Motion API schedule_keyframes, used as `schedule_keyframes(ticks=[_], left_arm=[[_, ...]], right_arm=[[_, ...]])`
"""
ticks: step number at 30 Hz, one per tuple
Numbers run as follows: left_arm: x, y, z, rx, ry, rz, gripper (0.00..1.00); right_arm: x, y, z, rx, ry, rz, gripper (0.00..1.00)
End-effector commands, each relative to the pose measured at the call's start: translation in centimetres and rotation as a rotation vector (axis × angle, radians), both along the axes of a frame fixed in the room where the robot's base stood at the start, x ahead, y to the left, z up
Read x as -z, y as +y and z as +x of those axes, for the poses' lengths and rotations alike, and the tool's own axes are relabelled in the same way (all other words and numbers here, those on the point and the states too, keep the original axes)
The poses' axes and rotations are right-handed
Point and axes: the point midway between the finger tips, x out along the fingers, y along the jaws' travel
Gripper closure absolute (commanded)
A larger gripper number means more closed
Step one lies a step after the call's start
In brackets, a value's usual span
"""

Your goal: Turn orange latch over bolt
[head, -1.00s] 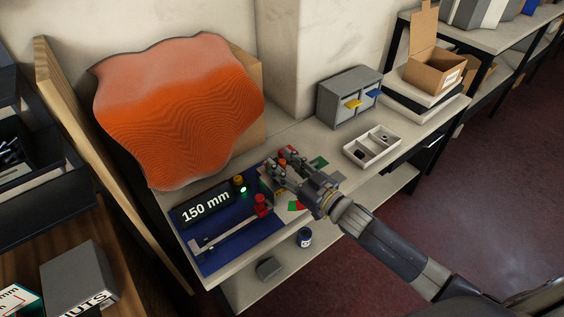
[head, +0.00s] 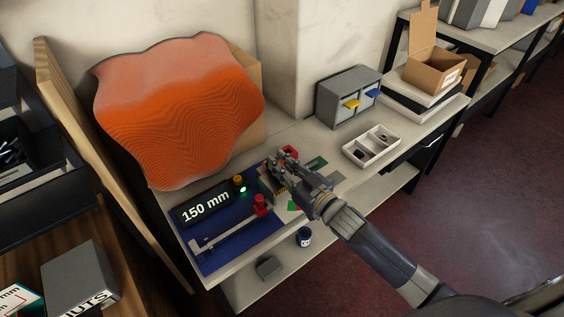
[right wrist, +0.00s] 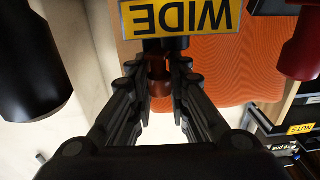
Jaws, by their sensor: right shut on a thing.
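My right gripper (head: 282,163) is over the right end of the blue gauge board, and its fingers cover most of what is there. In the right wrist view, my right gripper (right wrist: 159,85) has its fingers closed on a small reddish-brown piece (right wrist: 159,75), which I take to be the orange latch. This piece is just below a yellow label reading WIDE (right wrist: 182,17), which appears upside down. The bolt cannot be made out clearly behind the fingers. My left gripper is not in view.
A "150 mm" display (head: 205,206) and a red knob (head: 260,205) are left of the gripper. An orange wavy panel (head: 180,110) stands behind. A white divided tray (head: 371,146) and a grey drawer box (head: 347,95) are to the right. A small jar (head: 304,237) is near the front.

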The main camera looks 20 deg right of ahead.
Motion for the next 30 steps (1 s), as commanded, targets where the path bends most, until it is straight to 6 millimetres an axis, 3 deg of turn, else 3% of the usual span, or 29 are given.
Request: schedule_keyframes(ticks=[21,30], left_arm=[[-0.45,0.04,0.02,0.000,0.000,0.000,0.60],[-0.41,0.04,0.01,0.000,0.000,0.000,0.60]], right_arm=[[-0.45,1.32,-0.64,0.285,-0.008,0.010,1.00],[-0.40,1.35,-0.76,0.319,-0.004,0.002,1.00]])
